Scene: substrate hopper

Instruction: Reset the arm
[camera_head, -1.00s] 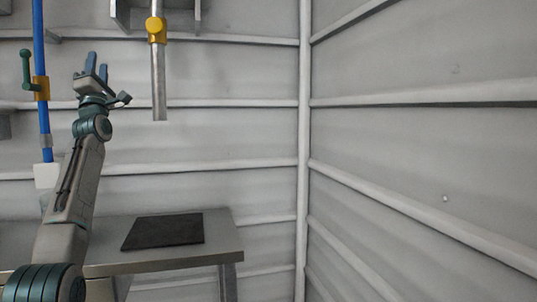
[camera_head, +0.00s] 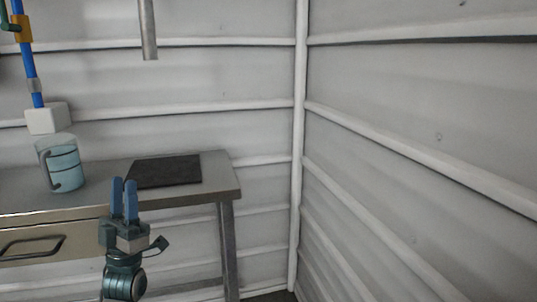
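My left gripper (camera_head: 124,200) is low in the head view, in front of the table's front edge. Its two blue fingers point up with a narrow gap between them, and nothing shows between them. My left arm below it runs out of the bottom of the picture. My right gripper is not in view.
A metal table (camera_head: 92,190) with a drawer bears a black mat (camera_head: 165,171) and a light-blue jug (camera_head: 62,165). Above the jug hangs a blue pipe (camera_head: 31,72) with a white block (camera_head: 47,119). A grey pipe (camera_head: 148,32) hangs at the top. Ribbed walls meet at right.

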